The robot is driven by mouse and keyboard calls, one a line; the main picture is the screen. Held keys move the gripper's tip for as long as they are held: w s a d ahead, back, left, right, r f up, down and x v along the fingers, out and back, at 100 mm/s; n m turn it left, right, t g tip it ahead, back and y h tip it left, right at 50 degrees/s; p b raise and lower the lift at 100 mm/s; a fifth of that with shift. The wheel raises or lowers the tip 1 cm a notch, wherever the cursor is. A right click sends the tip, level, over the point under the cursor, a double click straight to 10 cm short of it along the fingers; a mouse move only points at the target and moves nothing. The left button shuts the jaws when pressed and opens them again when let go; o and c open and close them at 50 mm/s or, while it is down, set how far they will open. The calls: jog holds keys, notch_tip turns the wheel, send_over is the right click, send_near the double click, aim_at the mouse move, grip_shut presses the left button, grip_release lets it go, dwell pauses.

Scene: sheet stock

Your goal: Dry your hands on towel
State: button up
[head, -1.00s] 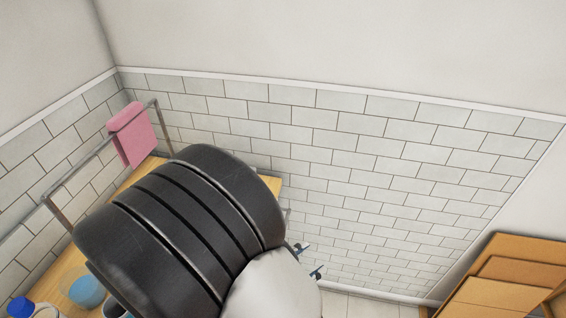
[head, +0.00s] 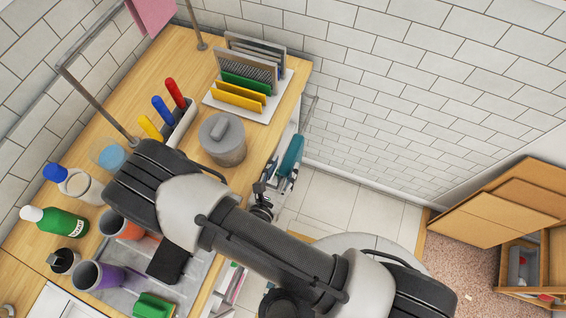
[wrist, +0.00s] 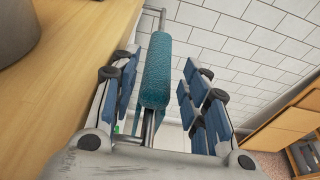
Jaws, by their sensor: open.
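A teal towel (head: 291,157) hangs on a metal rail at the side of the wooden counter. In the wrist view the towel (wrist: 156,72) is a thick, textured teal roll over the rail. My gripper (wrist: 160,80) is open, with blue-padded fingers on both sides of the towel and a visible gap on the right. Whether the left finger touches it, I cannot tell. In the head view my gripper (head: 272,188) is low beside the counter edge, partly hidden by my arm. A pink towel (head: 153,14) hangs on the wall rail at the top left, cut by the frame.
The counter (head: 182,62) bears a rack of boards (head: 245,90), a grey lidded pot (head: 222,138), a green bottle (head: 55,222) and several cups. Tiled floor (head: 355,205) lies open right of the counter.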

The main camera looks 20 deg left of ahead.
aim_at(292, 153)
jog(key=x, duration=0.5)
jog(key=b+x, duration=0.1)
jog(key=x, duration=0.1)
jog(key=shift+w+f, duration=0.25)
jog(key=shift+f, duration=0.25)
jog(key=shift+c, duration=0.3)
jog(key=c, duration=0.8)
jog(key=o, duration=1.2)
